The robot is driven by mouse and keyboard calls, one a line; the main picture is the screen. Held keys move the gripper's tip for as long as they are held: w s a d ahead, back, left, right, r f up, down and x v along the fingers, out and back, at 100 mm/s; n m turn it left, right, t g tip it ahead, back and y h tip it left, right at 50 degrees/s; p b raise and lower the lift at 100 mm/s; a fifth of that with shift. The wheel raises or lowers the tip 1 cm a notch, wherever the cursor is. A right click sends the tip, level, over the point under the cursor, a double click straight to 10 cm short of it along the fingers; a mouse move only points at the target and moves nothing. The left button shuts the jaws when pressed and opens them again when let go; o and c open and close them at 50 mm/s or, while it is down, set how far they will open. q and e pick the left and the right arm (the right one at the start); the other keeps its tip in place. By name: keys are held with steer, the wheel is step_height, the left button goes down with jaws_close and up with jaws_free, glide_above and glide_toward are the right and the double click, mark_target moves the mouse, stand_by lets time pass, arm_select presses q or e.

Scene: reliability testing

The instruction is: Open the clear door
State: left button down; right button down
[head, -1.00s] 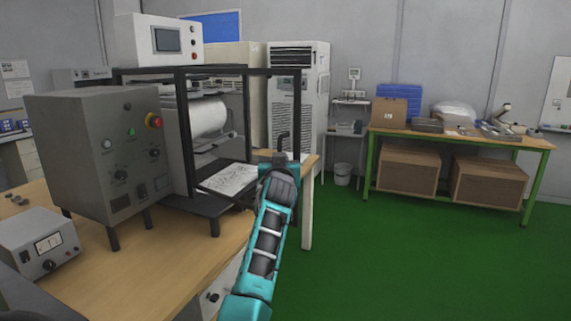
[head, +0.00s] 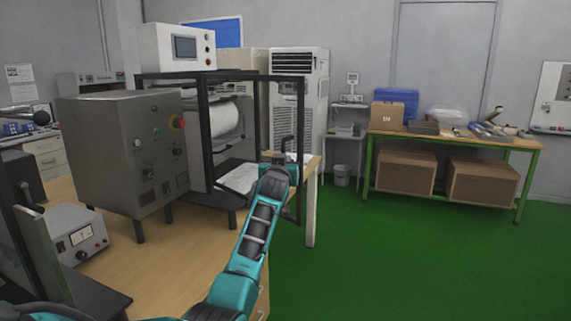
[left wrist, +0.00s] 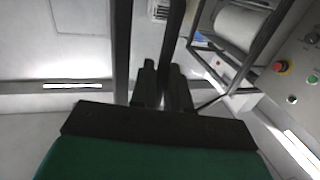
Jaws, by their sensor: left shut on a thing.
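The clear door is a see-through panel in a black frame (head: 301,190) on the machine in the head view. It stands out from the machine at an angle, its free edge to the right over the table's end. A dark handle (head: 287,143) sits near that edge. My left gripper (head: 286,160) is at the handle, partly hidden by its own wrist. In the left wrist view the two dark fingers (left wrist: 163,88) are closed around a dark upright bar (left wrist: 171,45), apparently the handle. My right gripper is not in view.
A grey control box (head: 120,150) with a red button stands left of the door on the wooden table (head: 175,265). A small meter box (head: 75,232) is nearer. A tall white cabinet (head: 312,95) stands behind. Green floor (head: 400,265) to the right is clear.

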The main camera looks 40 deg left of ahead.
arm_select(q)
steer(key=shift+s+a+r, duration=0.15)
steer(key=shift+a+r, duration=0.2)
steer(key=c, duration=1.3)
jaws_free()
steer(key=shift+a, duration=0.1)
steer(key=shift+c, duration=0.2)
steer(key=shift+f, duration=0.1)
steer(key=shift+f, duration=0.1)
steer(key=v, duration=1.3)
